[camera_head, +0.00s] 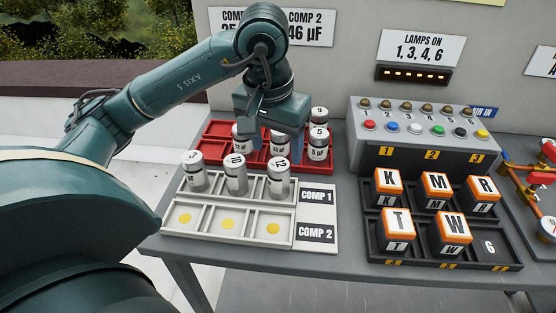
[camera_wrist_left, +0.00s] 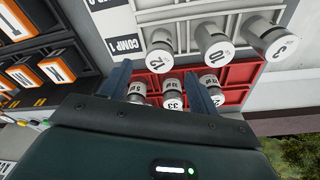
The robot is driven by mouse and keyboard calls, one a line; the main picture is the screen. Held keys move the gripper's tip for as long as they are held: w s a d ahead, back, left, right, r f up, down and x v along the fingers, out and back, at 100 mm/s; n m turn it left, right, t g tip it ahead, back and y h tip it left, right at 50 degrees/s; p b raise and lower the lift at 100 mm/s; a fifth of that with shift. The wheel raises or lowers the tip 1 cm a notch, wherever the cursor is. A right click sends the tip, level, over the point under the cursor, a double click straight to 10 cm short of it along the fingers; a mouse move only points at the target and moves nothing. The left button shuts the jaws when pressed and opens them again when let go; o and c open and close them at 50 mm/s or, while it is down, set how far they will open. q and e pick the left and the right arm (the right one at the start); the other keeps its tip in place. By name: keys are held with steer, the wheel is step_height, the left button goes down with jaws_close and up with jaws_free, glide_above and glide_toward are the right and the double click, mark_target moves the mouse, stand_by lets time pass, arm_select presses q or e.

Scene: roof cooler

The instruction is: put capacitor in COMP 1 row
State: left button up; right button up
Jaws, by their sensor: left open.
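The grey tray has a COMP 1 row (camera_head: 299,186) at the back and a COMP 2 row (camera_head: 299,241) in front. Silver capacitors marked 3 (camera_head: 196,180), 10 (camera_head: 236,180) and 12 (camera_head: 278,180) stand upright in the COMP 1 row. The COMP 2 slots are empty, with yellow dots showing. Behind is a red tray (camera_head: 222,129) with several upright capacitors, among them the 5 (camera_head: 318,148) and 9 (camera_head: 319,117). My left gripper (camera_head: 275,142) is open above the red tray, fingers down. In the left wrist view, red-tray capacitors, one marked 33 (camera_wrist_left: 172,102), show between its fingers.
A wall sign (camera_head: 310,28) for COMP 1 and COMP 2 is partly hidden by my left arm.

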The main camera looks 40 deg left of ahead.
arm_select(q)
steer(key=shift+s+r, duration=0.15)
steer(key=shift+r, duration=0.55)
steer(key=shift+s+r, duration=0.1)
steer(key=shift+r, duration=0.55)
steer(key=shift+d, duration=0.1)
